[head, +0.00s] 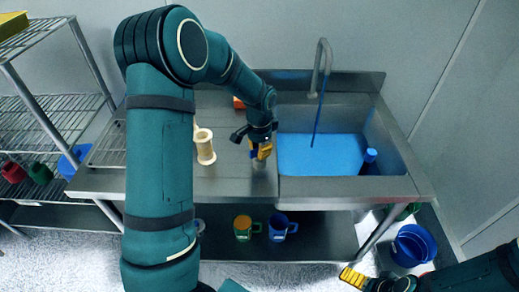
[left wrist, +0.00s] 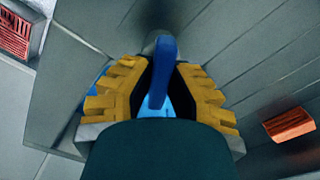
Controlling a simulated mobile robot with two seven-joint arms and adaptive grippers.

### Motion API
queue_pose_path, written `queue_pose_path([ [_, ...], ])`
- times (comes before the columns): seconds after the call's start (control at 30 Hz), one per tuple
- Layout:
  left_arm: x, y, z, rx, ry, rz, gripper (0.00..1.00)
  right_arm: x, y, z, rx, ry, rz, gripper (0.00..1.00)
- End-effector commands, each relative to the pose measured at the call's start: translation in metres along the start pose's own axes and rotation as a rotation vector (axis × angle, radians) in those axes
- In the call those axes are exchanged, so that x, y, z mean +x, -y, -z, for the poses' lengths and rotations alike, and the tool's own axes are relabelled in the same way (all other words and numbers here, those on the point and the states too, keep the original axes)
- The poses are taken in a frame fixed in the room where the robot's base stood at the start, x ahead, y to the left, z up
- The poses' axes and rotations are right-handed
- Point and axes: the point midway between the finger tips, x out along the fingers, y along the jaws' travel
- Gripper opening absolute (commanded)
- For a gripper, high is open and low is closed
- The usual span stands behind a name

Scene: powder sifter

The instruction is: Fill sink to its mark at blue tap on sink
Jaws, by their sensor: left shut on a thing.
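The sink (head: 399,168) is a steel basin at the right of the counter, with a flat sheet of blue water (head: 315,155) in it. A grey spout (head: 325,55) curves over it, and a thin blue stream (head: 319,118) runs from it to the water. My left gripper (head: 262,152) is at the counter just left of the basin. In the left wrist view its yellow fingers (left wrist: 160,95) are shut on the blue tap handle (left wrist: 162,62). The fingers mostly hide the handle in the head view. I cannot make out a fill mark. My right gripper (head: 353,277) is at the lower right, its opening unclear.
A dark blue cylinder (head: 369,156) stands at the basin's right side. A cream spool-shaped thing (head: 204,147) stands on the counter. Yellow and blue mugs (head: 243,228) (head: 279,227) are on the lower shelf. Blue buckets (head: 414,245) stand at the right. A wire rack (head: 50,125) is at the left.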

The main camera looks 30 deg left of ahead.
Motion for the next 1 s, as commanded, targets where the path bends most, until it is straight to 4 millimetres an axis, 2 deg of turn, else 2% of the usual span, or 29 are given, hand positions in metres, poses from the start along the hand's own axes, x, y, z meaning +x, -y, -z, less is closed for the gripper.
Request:
queue_pose_path([
  [0.6, 0.002, -0.002, -0.001, -0.583, 0.006, -0.002, 0.00, -0.004, 0.002, 0.002, 0.001, -0.004, 0.000, 1.00],
  [1.0, 0.001, -0.002, -0.001, -0.882, 0.006, -0.001, 0.00, -0.010, 0.004, 0.005, 0.003, -0.010, -0.001, 1.00],
])
